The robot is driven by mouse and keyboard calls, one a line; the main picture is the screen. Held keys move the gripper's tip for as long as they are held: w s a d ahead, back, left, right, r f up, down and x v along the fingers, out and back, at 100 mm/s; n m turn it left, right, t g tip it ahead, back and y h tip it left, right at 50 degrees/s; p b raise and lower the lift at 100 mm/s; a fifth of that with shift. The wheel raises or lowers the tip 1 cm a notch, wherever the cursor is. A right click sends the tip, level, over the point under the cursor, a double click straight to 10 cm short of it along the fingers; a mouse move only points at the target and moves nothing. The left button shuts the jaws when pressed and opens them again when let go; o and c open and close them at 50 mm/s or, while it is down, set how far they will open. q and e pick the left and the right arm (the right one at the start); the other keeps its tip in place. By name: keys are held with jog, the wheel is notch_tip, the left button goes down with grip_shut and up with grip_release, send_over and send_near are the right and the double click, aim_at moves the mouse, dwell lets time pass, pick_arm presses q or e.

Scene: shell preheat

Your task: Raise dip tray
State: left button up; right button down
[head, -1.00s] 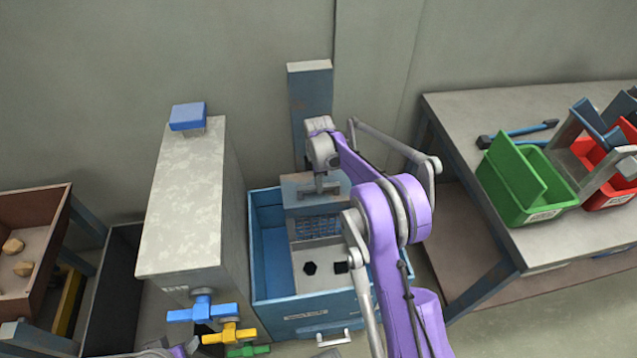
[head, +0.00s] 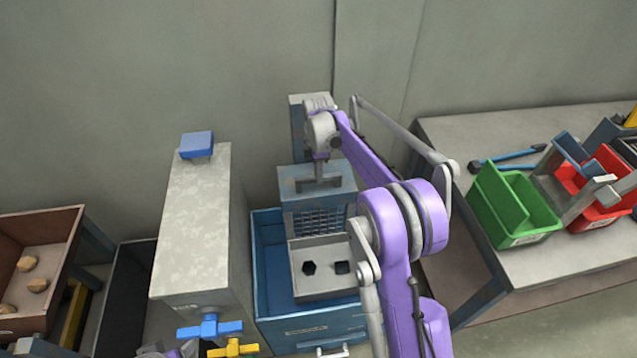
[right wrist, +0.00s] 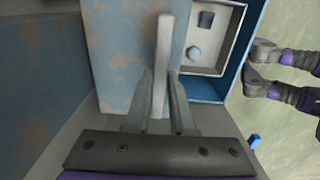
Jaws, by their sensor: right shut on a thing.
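The dip tray (head: 326,286) is a grey shallow tray below a mesh panel and a worn blue-grey carriage (head: 340,180). It holds two dark pieces, one roundish (head: 309,268) and one squarish (head: 342,267). It hangs within the outline of the blue tank (head: 272,270), its front wall showing. My right gripper (head: 319,178) is shut on the carriage's grey handle. The right wrist view shows the handle (right wrist: 164,60) between the fingers, and the tray's corner (right wrist: 205,68) beyond the carriage.
A tall grey cabinet (head: 195,220) with a blue top knob and coloured valve handles stands left of the tank. A brown bin (head: 65,235) holds several tan lumps. A bench (head: 580,245) with green (head: 510,205) and red bins stands right.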

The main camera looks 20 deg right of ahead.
pick_arm(q)
jog(key=r+p, duration=0.1)
jog(key=w+r+p, duration=0.1)
jog(key=r, duration=0.1)
jog(key=r+p, duration=0.1)
jog(key=r, duration=0.1)
jog(key=shift+w+r, duration=0.1)
jog(key=shift+w, duration=0.2)
pick_arm(e)
notch_tip(320, 180, up, 10)
jog(key=shift+f, duration=0.25)
jog(key=shift+d, duration=0.1)
jog(key=c, duration=0.8)
grip_release()
jog(key=shift+o, duration=0.2)
pick_arm(q)
jog(key=shift+w+r+p, duration=0.15)
jog(key=shift+r+p, duration=0.4)
jog(key=shift+p, duration=0.05)
pick_arm(e)
notch_tip(320, 180, up, 11)
jog(key=shift+f, duration=0.1)
